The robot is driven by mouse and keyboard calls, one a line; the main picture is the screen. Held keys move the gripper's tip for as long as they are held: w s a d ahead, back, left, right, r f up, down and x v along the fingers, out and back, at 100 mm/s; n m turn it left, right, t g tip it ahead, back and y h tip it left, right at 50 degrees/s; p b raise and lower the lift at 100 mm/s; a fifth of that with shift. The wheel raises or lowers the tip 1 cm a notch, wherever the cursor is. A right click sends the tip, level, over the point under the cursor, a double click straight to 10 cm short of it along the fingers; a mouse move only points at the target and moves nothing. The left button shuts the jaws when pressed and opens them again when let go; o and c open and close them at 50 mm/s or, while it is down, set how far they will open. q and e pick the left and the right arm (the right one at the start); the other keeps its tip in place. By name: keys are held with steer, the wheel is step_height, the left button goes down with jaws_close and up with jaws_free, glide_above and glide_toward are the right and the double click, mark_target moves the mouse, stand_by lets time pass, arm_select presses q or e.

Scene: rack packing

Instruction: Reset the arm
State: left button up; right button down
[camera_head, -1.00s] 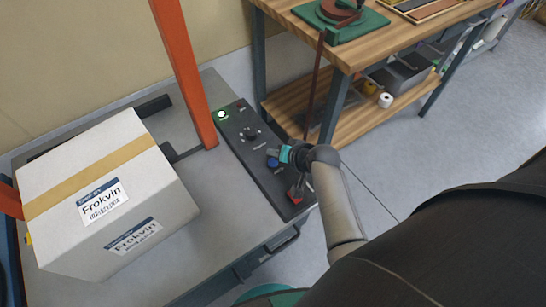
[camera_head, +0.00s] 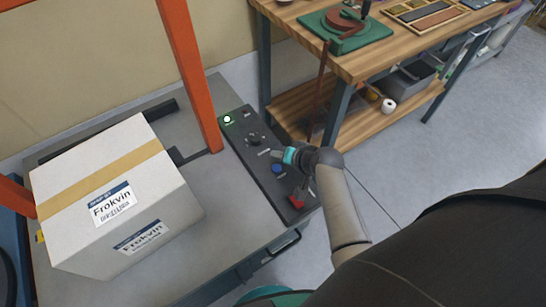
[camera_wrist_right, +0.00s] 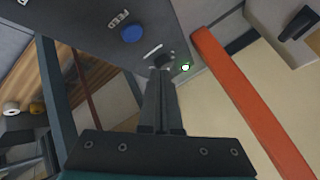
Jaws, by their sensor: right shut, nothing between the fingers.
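My right gripper (camera_head: 275,153) is shut and empty. It is over the black control panel (camera_head: 236,149), just beyond the blue button (camera_head: 278,169). In the right wrist view the closed fingers (camera_wrist_right: 161,75) point toward the dark knob and the lit green light (camera_wrist_right: 185,67). The blue button (camera_wrist_right: 132,34) is apart from the fingertips there. In the head view the green light (camera_head: 227,119) is at the panel's far end, and a red switch (camera_head: 296,201) is at its near end. My left gripper is not in view.
A white Frokvin carton (camera_head: 100,160) sits on the grey table (camera_head: 195,255) at left. An orange post (camera_head: 189,75) rises between the carton and the panel. A wooden workbench (camera_head: 375,55) stands at back right. Open floor (camera_head: 460,140) lies to the right.

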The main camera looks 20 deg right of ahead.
steer(key=s+a+r+n+g+h, duration=0.1)
steer(key=s+a+r+n+g, duration=0.2)
steer(key=s, duration=0.4)
steer(key=s+r+n+g, duration=0.1)
steer(key=s+r+n, duration=0.1)
steer(key=s+r, duration=0.35)
steer(key=s+a+r+n+g+h, duration=0.1)
steer(key=s+a+r+n, duration=0.15)
steer(key=s, duration=0.65)
step_height(320, 180, down, 24)
steer(key=s+g, duration=0.2)
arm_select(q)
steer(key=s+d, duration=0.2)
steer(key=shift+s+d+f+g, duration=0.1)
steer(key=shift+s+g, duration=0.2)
arm_select(e)
steer(key=s+d+f+n+g, duration=0.1)
steer(key=s+d+f, duration=0.2)
steer(key=s+f, duration=0.9)
steer(key=s, duration=0.3)
steer(key=shift+d+f, duration=0.2)
steer(key=shift+f, duration=0.15)
